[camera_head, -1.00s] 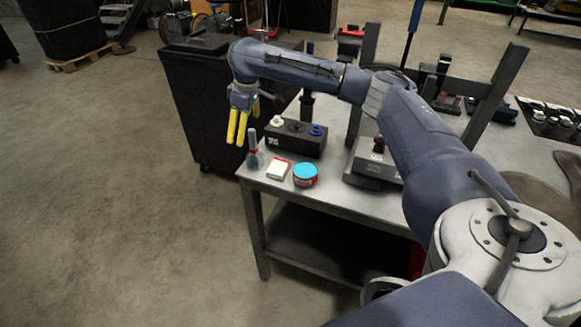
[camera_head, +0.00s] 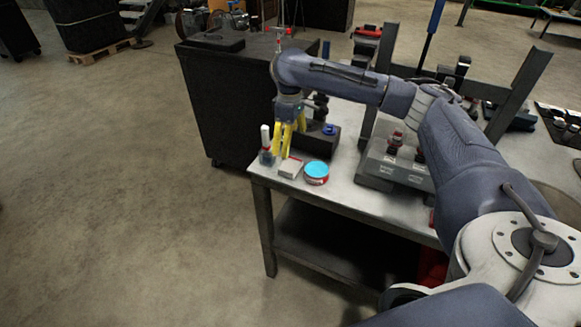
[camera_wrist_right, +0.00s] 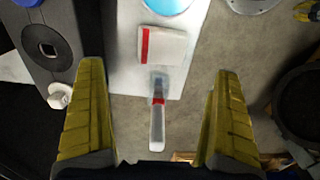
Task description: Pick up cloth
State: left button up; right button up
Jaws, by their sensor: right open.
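The cloth is a small white folded square with a red stripe (camera_head: 290,168). It lies flat on the table's near-left corner, between a clear bottle-like item and a blue-topped tin. In the right wrist view the cloth (camera_wrist_right: 168,46) lies ahead of the fingertips, near the middle of the gap. My right gripper (camera_head: 281,154) points down with its yellow fingers just behind the cloth in the head view. Its fingers (camera_wrist_right: 157,70) are spread wide with nothing gripped. My left gripper is not in view.
The clear item with a red band (camera_head: 265,148) stands close left of the fingers; it shows between them in the wrist view (camera_wrist_right: 157,115). The blue-topped tin (camera_head: 316,172) is right of the cloth. A black block (camera_head: 322,140) stands behind. The table edge (camera_head: 300,192) is near.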

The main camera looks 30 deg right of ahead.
aim_at(290, 163)
jog(key=shift+a+f, duration=0.1)
jog(key=shift+f, duration=4.75)
jog(key=c, duration=1.3)
